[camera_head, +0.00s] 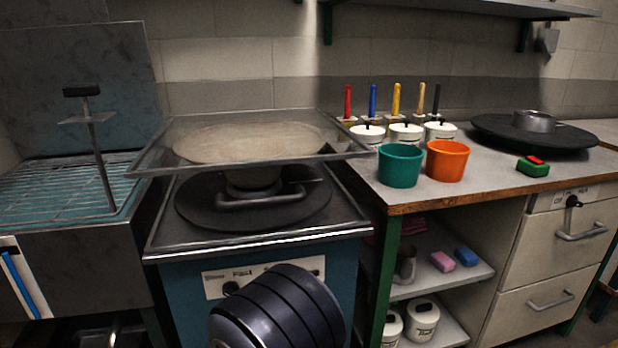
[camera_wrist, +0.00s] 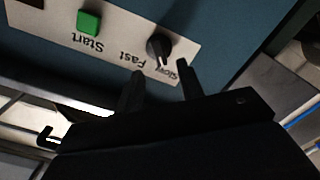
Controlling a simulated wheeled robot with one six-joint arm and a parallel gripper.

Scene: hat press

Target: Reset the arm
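My gripper (camera_wrist: 158,80) shows in the wrist view with two dark fingers apart and a gap between them. It is open and holds nothing. A black speed knob (camera_wrist: 159,47) sits just beyond the fingertips, between the words Fast and Slow on a white control panel (camera_wrist: 118,38). I cannot tell whether the fingers touch the knob. A green Start button (camera_wrist: 89,22) is at the upper left of the panel. In the head view my dark arm covers part of the blue press (camera_head: 185,285) and its panel, and the gripper is hidden behind it.
A clear-framed lid (camera_head: 250,140) stands over the round dark plate on the press. At the right, a counter (camera_head: 450,190) bears a teal cup (camera_head: 400,167), an orange cup (camera_head: 447,161) and a green box with a red button (camera_head: 533,167).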

